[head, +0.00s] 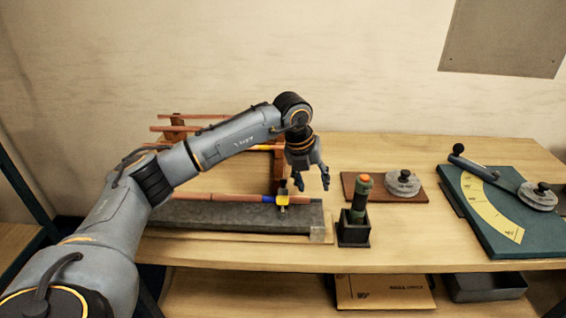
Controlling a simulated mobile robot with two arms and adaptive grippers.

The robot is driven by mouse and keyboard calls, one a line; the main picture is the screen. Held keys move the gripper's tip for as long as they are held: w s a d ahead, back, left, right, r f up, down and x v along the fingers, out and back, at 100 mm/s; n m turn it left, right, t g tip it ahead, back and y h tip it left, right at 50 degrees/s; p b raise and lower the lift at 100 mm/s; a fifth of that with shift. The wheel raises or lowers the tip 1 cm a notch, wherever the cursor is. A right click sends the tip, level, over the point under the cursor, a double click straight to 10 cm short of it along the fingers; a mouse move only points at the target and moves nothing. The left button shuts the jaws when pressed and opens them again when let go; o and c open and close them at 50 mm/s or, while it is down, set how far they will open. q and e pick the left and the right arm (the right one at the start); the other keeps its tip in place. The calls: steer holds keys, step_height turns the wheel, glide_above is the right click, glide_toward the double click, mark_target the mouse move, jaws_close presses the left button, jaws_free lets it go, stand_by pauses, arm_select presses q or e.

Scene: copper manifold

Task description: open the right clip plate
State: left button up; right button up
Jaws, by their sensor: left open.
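A small yellow clip with a dark knob (282,199) sits at the right end of a copper pipe (220,197) on a grey block (235,215). It looks like the right clip plate; whether its plate is open or shut is too small to tell. A blue band (268,199) marks the pipe just left of it. My left gripper (312,186) is open, pointing down, above and to the right of the clip, with nothing between its fingers. My left arm hides part of the rack and pipes behind. My right gripper is not in view.
A green tool with an orange top (364,181) stands in a black holder (353,233) right of the block. Further right are a brown board (418,197) with a round metal weight (403,183) and a teal bending board (486,241). Bare wood lies between the boards.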

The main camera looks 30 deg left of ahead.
mark_target(283, 181)
arm_select(q)
steer(key=a+r+y, duration=0.1)
steer(key=a, duration=0.1)
steer(key=a+r+n+y, duration=0.1)
steer(key=a, duration=0.2)
steer(key=s+a+r, duration=0.1)
steer(key=a, duration=0.2)
steer(key=shift+n+g+y, duration=0.3)
steer(key=shift+y, duration=0.1)
steer(key=shift+a, duration=0.2)
steer(key=b+x, duration=0.4)
steer(key=x, duration=0.2)
steer(key=shift+w+f, duration=0.1)
steer(key=shift+f, duration=0.25)
steer(key=shift+w+f+b, duration=0.2)
steer(key=shift+f+b, duration=0.2)
steer(key=shift+f, duration=0.15)
steer(key=shift+r, duration=0.1)
